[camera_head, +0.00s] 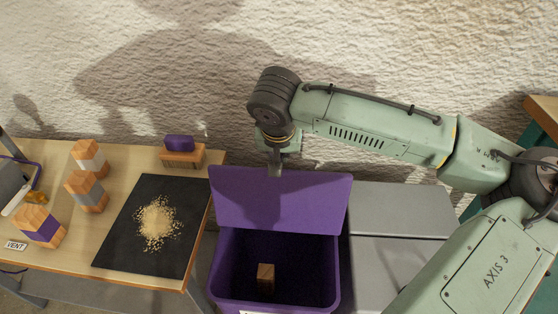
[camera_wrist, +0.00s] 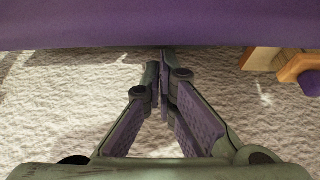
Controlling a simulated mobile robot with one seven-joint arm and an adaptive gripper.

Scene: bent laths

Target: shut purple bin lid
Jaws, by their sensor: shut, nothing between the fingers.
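The purple bin (camera_head: 276,266) stands right of the wooden table with its lid (camera_head: 281,200) raised, leaning back towards the wall. A small wooden block (camera_head: 265,278) lies inside the bin. My gripper (camera_head: 275,172) is at the top edge of the lid, left of its middle, pointing down. In the wrist view my gripper (camera_wrist: 163,62) has its fingers together and empty, and the purple lid (camera_wrist: 150,25) fills the top of the picture. The fingertips come close to the lid's edge; I cannot tell whether they touch it.
A grey bin (camera_head: 400,209) stands close on the right of the purple one. The wooden table (camera_head: 125,160) on the left holds a black mat (camera_head: 125,225) with pale crumbs, several striped blocks and a wooden brush (camera_head: 183,154). The textured wall is close behind.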

